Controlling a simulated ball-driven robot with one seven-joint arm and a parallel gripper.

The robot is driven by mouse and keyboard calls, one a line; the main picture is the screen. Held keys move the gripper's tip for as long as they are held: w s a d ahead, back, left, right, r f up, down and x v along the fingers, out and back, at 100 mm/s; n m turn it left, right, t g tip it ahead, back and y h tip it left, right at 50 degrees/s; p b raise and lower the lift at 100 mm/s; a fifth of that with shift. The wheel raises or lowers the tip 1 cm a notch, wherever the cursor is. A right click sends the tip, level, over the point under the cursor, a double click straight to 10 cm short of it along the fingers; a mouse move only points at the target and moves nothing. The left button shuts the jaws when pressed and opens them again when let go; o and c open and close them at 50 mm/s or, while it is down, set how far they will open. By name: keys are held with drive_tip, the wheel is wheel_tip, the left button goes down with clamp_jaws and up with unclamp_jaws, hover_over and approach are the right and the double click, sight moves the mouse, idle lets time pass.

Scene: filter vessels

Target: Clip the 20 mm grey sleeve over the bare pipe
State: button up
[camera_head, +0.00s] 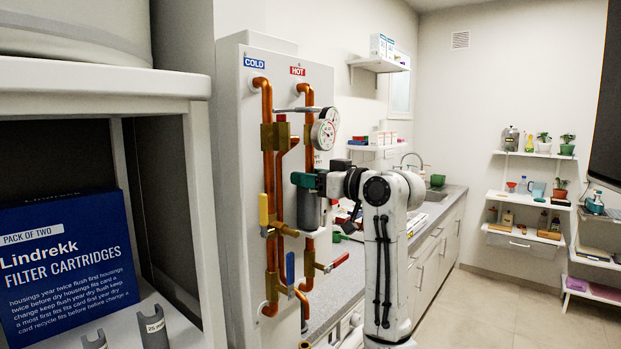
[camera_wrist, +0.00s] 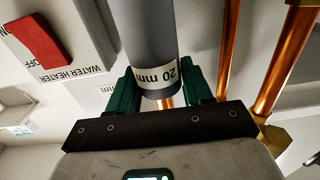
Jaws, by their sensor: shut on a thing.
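The grey sleeve (camera_wrist: 150,35), with a white "20 mm" label, stands upright between the green fingers of my gripper (camera_wrist: 162,85). In the head view my gripper (camera_head: 308,181) is shut on the sleeve (camera_head: 308,210) at the hot-side copper pipe (camera_head: 309,155). The sleeve is in line with this pipe. A bit of copper (camera_wrist: 166,103) shows just past the sleeve's labelled end in the wrist view. I cannot tell whether the sleeve is fully around the pipe or only against it; its far side is hidden.
The cold pipe (camera_head: 267,160) runs close on the left, with a yellow valve handle (camera_head: 264,210). Blue (camera_head: 290,268) and red (camera_head: 340,260) handles sit below. Gauges (camera_head: 323,134) are above. More grey sleeves (camera_head: 153,326) stand on the near-left shelf beside a blue cartridge box (camera_head: 70,262).

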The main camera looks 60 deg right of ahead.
drive_tip(key=shift+f, duration=0.2)
idle(0.6)
drive_tip(key=o, duration=1.4)
drive_tip(key=shift+c, duration=0.2)
drive_tip(key=shift+s, duration=0.1)
drive_tip(key=b+v, duration=0.2)
drive_tip(key=v, duration=0.8)
drive_tip(key=shift+s+a+b, duration=0.2)
drive_tip(key=shift+s+b, duration=0.05)
drive_tip(key=shift+b, duration=0.15)
